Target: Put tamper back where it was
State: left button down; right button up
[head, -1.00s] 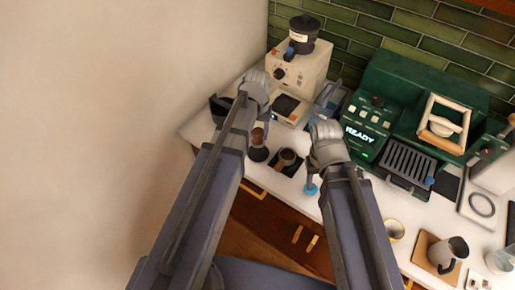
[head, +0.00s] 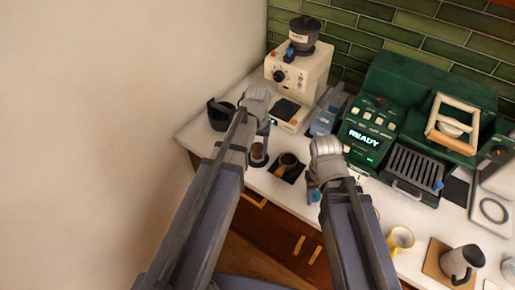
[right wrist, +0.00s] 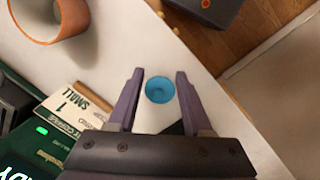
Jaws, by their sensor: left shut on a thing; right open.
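The tamper (head: 258,151), with a brown handle and dark base, shows just below my left gripper (head: 263,131) in the head view. My left gripper is shut on it, though the arm hides much of the grip. The tamper looks upright, beside the black mat; whether its base touches the counter is unclear. My right gripper (head: 313,180) is open and empty above the front of the counter. In the right wrist view its fingers (right wrist: 160,100) are apart, with a small round blue thing (right wrist: 160,90) showing between them, apparently below.
A portafilter (head: 287,164) sits at the black mat. Behind stand a cream grinder (head: 297,72) and a green espresso machine (head: 385,95). A black container (head: 219,118) is at left; a yellow-rimmed cup (head: 399,241) and pitcher (head: 462,262) are at right.

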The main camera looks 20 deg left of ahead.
aim_at(257, 146)
pick_arm(q)
jog(key=shift+f, duration=0.2)
pick_arm(e)
jog(key=shift+f, duration=0.2)
pick_arm(q)
jog(key=shift+c, duration=1.5)
grip_release()
jog(key=shift+r, duration=0.1)
pick_arm(e)
jog(key=shift+r, duration=0.1)
pick_arm(q)
notch_tip(257, 146, up, 12)
jog(key=p, duration=1.2)
jog(key=s+d+m+y, duration=0.1)
jog(key=s+d+m, duration=0.3)
jog(key=s+d, duration=0.6)
jog(key=s, duration=0.4)
jog(key=shift+s+d+r, duration=0.15)
jog(key=shift+d+r, duration=0.05)
jog(key=shift+d, duration=0.05)
pick_arm(e)
notch_tip(257, 146, up, 12)
jog(key=shift+r, duration=0.1)
pick_arm(q)
notch_tip(257, 146, down, 10)
jog(key=b, duration=1)
jog(key=shift+f, duration=0.2)
pick_arm(e)
notch_tip(257, 146, down, 10)
jog(key=shift+f, duration=0.2)
